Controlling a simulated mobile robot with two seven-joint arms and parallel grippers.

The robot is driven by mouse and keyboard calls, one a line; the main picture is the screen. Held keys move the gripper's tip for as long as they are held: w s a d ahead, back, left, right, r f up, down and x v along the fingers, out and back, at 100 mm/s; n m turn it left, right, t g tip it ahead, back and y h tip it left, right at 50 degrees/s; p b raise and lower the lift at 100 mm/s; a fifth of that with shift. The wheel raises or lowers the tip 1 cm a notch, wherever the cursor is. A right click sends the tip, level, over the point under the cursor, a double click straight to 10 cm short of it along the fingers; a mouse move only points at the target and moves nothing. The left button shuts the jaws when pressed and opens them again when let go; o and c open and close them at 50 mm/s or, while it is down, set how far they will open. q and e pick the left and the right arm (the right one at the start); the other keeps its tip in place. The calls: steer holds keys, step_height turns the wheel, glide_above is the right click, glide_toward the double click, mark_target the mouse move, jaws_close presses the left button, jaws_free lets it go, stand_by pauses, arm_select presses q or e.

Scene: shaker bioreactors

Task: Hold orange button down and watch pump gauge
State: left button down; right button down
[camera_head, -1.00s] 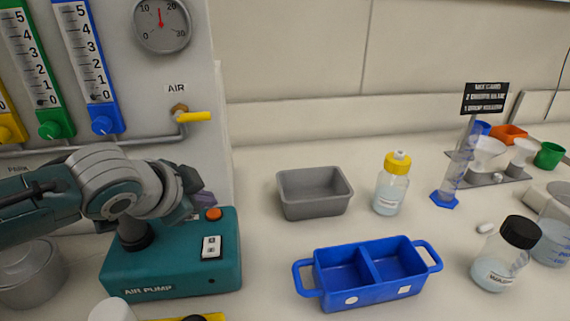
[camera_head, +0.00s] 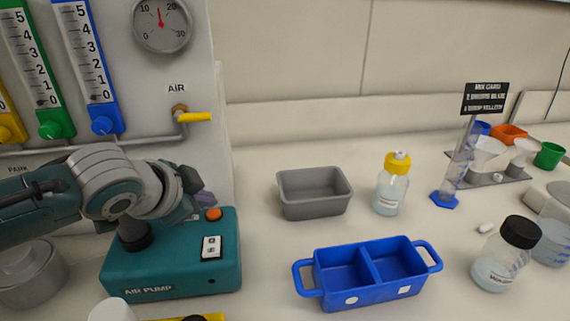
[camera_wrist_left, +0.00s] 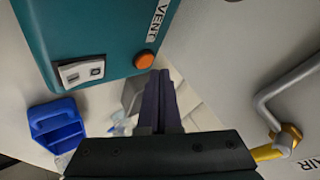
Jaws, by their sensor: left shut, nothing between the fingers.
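The teal air pump (camera_head: 170,272) stands on the bench at the left, also at the top of the left wrist view (camera_wrist_left: 100,25). Its orange button (camera_head: 214,214) is on top, near the back; in the left wrist view the button (camera_wrist_left: 144,60) shows uncovered. My left gripper (camera_head: 204,198) is shut and empty, its dark fingers (camera_wrist_left: 158,78) close beside the button. They do not appear to press on it. The round gauge (camera_head: 162,22) on the wall panel has its red needle pointing nearly straight up, between 10 and 20. My right gripper is out of view.
A yellow air valve handle (camera_head: 194,117) sticks out of the panel above the pump. A white rocker switch (camera_head: 211,247) is on the pump. A grey bin (camera_head: 315,208) and a blue divided tray (camera_head: 335,302) stand to the right. Bottles stand farther right.

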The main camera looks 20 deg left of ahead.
arm_select(q)
steer(key=shift+f, duration=0.15)
steer(key=shift+f, duration=0.3)
stand_by(0.3)
steer(key=shift+f+b, duration=0.45)
steer(key=shift+b, duration=0.05)
stand_by(1.4)
steer(key=shift+r+p, duration=0.85)
steer(key=shift+p, duration=0.1)
steer(key=shift+r, duration=0.1)
step_height(320, 180, up, 5)
steer(key=p, duration=0.5)
steer(key=shift+d, duration=0.1)
stand_by(0.8)
